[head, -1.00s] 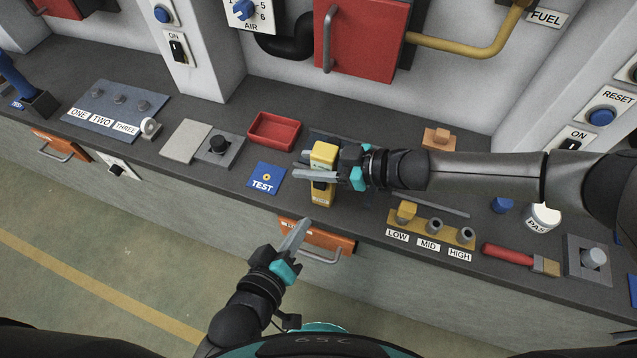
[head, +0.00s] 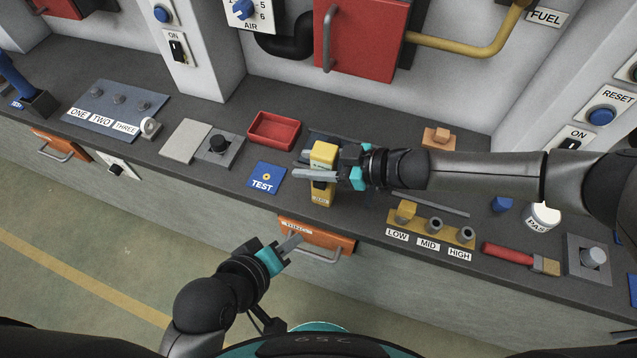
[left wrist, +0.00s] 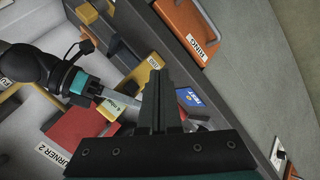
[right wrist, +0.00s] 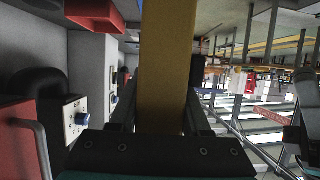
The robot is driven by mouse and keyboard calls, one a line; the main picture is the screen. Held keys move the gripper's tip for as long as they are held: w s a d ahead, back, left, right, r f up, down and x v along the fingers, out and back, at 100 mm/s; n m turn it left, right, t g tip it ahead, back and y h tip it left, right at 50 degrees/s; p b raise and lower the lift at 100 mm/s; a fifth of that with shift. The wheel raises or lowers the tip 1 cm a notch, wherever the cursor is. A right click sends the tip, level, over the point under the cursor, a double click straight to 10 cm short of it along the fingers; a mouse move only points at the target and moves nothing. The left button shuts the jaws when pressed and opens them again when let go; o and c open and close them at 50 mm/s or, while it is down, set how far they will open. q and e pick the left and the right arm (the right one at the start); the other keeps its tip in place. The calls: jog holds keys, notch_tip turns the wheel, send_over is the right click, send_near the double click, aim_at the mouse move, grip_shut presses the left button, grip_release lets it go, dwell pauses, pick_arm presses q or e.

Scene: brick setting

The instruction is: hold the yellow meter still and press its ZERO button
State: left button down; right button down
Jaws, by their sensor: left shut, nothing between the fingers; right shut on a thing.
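The yellow meter (head: 322,156) stands on the dark bench in the head view, with a dark part on its front. It also shows in the left wrist view (left wrist: 151,63) and fills the middle of the right wrist view (right wrist: 165,65). My right gripper (head: 315,174) is shut on the meter, its fingers across the meter's sides. My left gripper (head: 298,240) is shut and empty, in front of the bench edge, lower left of the meter and apart from it.
A blue TEST plate (head: 266,178) lies left of the meter, and a red tray (head: 274,130) behind it. An orange drawer (head: 318,237) with a handle is in the bench front below. A yellow LOW/MID/HIGH block (head: 432,229) is to the right.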

aim_at(320, 184)
pick_arm(q)
jog(key=shift+w, duration=0.1)
jog(key=w+d, duration=0.2)
jog(key=w, duration=0.6)
jog(key=shift+w+d, duration=0.15)
jog(key=shift+d, duration=0.25)
dwell(1.7)
jog(key=shift+w+d, duration=0.15)
jog(key=shift+w, duration=0.2)
jog(key=shift+w+d, duration=0.1)
jog(key=shift+w, duration=0.4)
dwell(0.8)
jog(key=shift+s, duration=0.1)
jog(key=shift+s+a, duration=0.25)
jog(key=shift+s, duration=0.55)
